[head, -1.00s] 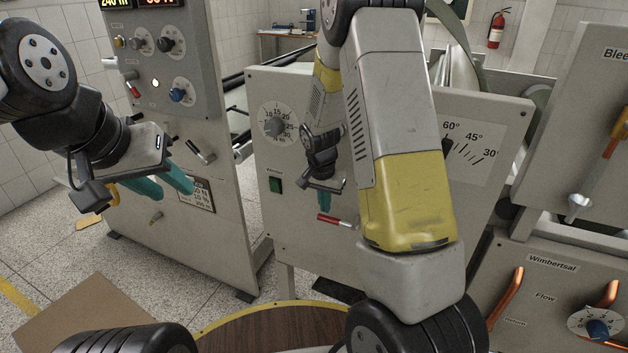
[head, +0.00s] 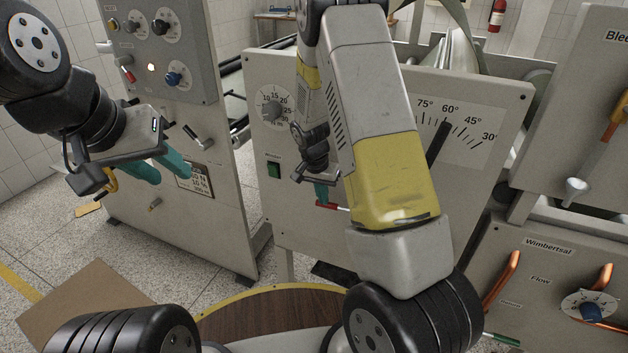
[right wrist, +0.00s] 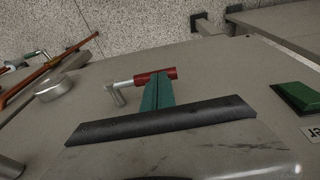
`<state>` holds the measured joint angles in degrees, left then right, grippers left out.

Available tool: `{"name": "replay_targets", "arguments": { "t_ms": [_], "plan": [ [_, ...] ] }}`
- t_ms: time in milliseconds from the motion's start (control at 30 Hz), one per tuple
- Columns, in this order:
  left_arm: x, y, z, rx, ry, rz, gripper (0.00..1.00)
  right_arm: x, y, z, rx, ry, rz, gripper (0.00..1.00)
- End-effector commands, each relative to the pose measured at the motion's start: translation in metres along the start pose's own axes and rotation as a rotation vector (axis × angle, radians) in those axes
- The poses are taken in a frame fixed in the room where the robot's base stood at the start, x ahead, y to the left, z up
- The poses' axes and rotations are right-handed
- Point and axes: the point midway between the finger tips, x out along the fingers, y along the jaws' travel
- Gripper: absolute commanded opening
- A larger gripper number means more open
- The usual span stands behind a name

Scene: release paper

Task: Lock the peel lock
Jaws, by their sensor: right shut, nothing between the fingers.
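A small lever with a red grip (head: 328,206) and a silver shaft sits on the front of the middle grey panel. In the right wrist view the red grip (right wrist: 168,73) points right, away from its silver pivot. I cannot read a label for it. My right gripper (head: 321,193) is shut, its teal fingers pointing down at the red grip. In the right wrist view the closed fingertips (right wrist: 159,80) overlap the grip; I cannot tell whether they touch. My left gripper (head: 160,170) is open and empty before the left machine.
The middle panel also has a numbered dial (head: 271,110), a green switch (head: 274,170) and an angle scale with a black pointer (head: 438,143). My right forearm hides part of it. A panel with copper handles (head: 501,281) stands at the right. A round wooden top (head: 270,312) is below.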

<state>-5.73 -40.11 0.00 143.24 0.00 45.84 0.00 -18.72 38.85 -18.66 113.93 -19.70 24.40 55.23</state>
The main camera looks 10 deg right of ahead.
Motion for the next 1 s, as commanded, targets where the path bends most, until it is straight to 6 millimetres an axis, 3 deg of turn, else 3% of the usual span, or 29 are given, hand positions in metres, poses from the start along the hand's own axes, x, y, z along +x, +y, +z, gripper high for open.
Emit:
{"name": "replay_targets", "arguments": {
  "t_ms": [500, 1000],
  "plan": [
    [0.0, 0.0, 0.0, 0.0, 0.0, 0.0, 0.36, 0.043, -0.01, 0.009, -0.09, 0.001, 0.437, 0.0],
    [0.0, 0.0, 0.0, 0.0, 0.0, 0.0, 0.36, 0.087, 0.003, 0.018, -0.181, -0.001, 0.903, 0.0]
  ]
}}
